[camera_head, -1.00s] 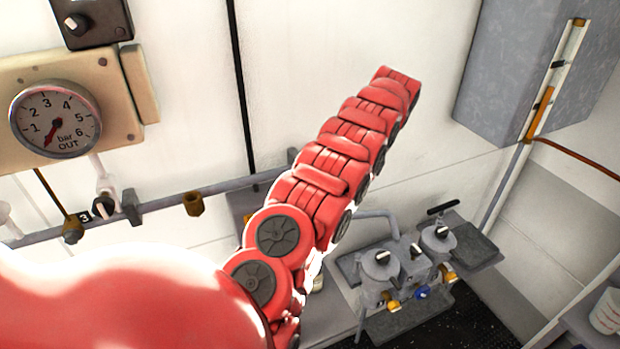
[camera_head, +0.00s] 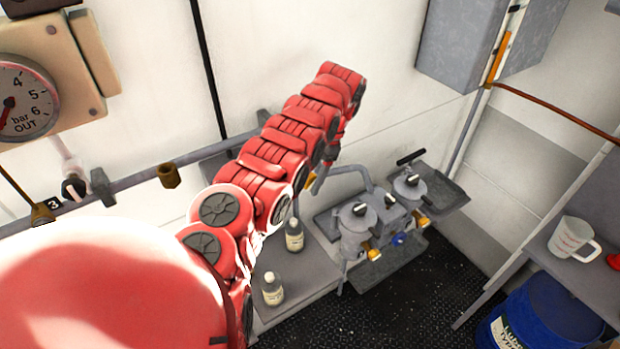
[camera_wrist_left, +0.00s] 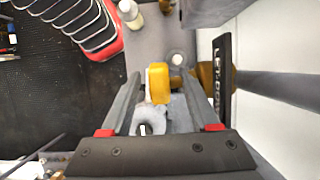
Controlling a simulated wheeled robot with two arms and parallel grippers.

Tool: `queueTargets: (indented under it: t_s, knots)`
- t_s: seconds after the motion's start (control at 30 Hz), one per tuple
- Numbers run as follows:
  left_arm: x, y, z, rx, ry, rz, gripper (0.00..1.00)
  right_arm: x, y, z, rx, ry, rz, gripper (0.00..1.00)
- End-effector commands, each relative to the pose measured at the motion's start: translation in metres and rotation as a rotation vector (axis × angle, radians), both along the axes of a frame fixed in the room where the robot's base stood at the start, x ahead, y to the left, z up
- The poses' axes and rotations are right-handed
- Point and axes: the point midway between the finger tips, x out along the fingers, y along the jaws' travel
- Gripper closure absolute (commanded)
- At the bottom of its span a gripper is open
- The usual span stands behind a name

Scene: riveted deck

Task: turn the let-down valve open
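In the left wrist view a yellow valve handle (camera_wrist_left: 158,83) stands between the two fingers of my left gripper (camera_wrist_left: 160,78). The fingers are spread, with a gap on each side of the handle. A dark plate with white lettering that looks like "LET-DOWN" (camera_wrist_left: 222,75) is just right of the fingers. In the head view my red left arm reaches across the middle and hides most of its gripper. A small yellow part (camera_head: 312,182) shows below the arm's end; I cannot tell whether it is the same handle. My right gripper is not in view.
A grey pump-like unit (camera_head: 362,222) with black-marked knobs stands right of the arm. Two small bottles (camera_head: 294,236) are on the grey bench. A pipe (camera_head: 190,158) runs along the wall. A white mug (camera_head: 572,236) and blue bucket (camera_head: 545,312) are at right.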

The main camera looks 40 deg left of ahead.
Motion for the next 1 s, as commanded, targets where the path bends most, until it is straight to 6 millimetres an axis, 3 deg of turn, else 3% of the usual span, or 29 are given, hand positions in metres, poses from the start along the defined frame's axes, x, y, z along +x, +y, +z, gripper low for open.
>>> queueTargets:
  t_s: [0.03,0.33,0.67,1.0]
  knots:
    - [0.000,0.000,0.000,0.000,0.000,-0.001,0.48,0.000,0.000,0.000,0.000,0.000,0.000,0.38]
    - [0.000,0.000,0.000,-0.001,0.001,-0.001,1.00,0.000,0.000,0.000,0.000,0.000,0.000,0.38]
    - [-0.001,0.000,-0.002,-0.003,-0.004,0.000,1.00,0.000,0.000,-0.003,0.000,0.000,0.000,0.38]
    - [-0.002,0.002,-0.006,-0.033,-0.078,0.002,1.00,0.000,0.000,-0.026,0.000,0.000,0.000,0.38]
